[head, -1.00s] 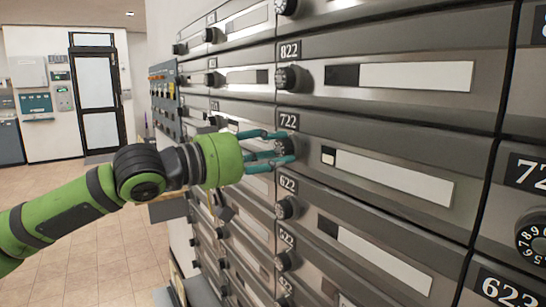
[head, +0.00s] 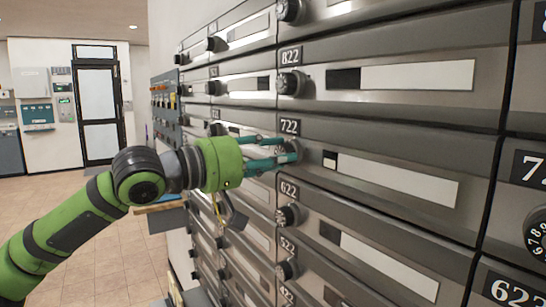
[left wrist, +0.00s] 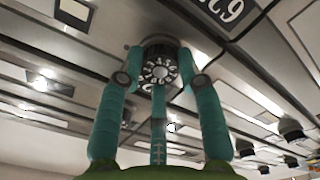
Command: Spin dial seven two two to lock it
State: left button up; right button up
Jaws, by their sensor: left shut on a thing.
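Mailbox 722 is in the middle of the head view, with its number plate (head: 289,126) above a black dial. My left gripper (head: 290,149) reaches in from the left with its teal fingers at that dial, which they mostly hide in the head view. In the left wrist view the dial (left wrist: 160,73) shows a ring of white digits and sits between my left gripper's (left wrist: 161,77) fingertips. The gripper is shut on the dial. I cannot read which digit is at the mark. My right gripper is not in view.
Dial 822 (head: 291,83) sits above and dial 622 (head: 289,215) below, with more drawers and dials around them. The wall of drawers stands close on the right. Open tiled floor (head: 110,245) lies to the left, with a door (head: 98,105) far back.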

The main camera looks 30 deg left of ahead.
pick_arm(q)
jog(key=shift+d+f, duration=0.15)
jog(key=shift+f, duration=0.2)
jog(key=o, duration=1.1)
jog(key=shift+c, duration=0.2)
jog(key=shift+o, duration=0.4)
jog(key=shift+d+r, duration=0.1)
jog(key=shift+r, duration=0.05)
jog(key=shift+s, duration=0.15)
jog(key=v, duration=1.1)
jog(key=shift+s+a, duration=0.25)
